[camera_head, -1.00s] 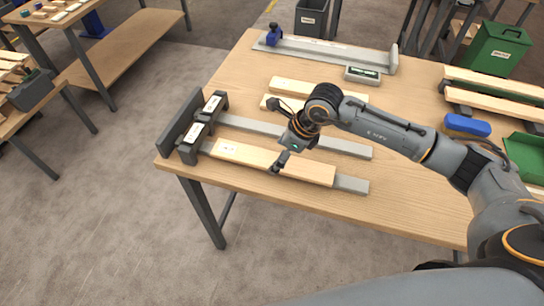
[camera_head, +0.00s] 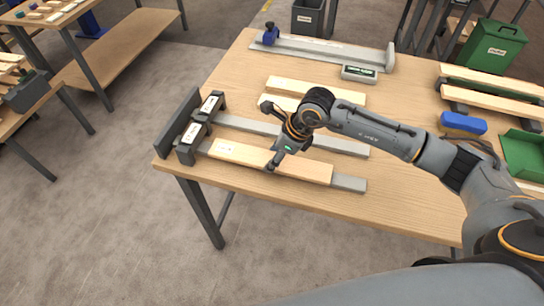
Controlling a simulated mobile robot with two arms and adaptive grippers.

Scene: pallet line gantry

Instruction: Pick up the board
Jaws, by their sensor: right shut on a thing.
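A pale wooden board (camera_head: 308,172) with a small label near its left end lies along the front grey metal rail of a fixture (camera_head: 350,183) at the table's front left. My right gripper (camera_head: 273,164) points down at the middle of this board and is shut on it. The fingers hide a small part of the board. I cannot tell whether the board is raised off the rail. My left gripper does not show.
Dark end blocks (camera_head: 190,140) with white labels stand at the fixture's left end. More boards (camera_head: 318,91) lie behind my right gripper. A blue object (camera_head: 463,123), a green tray (camera_head: 524,152) and a boards rack (camera_head: 490,103) are at the right. A long grey gauge (camera_head: 325,50) lies at the back.

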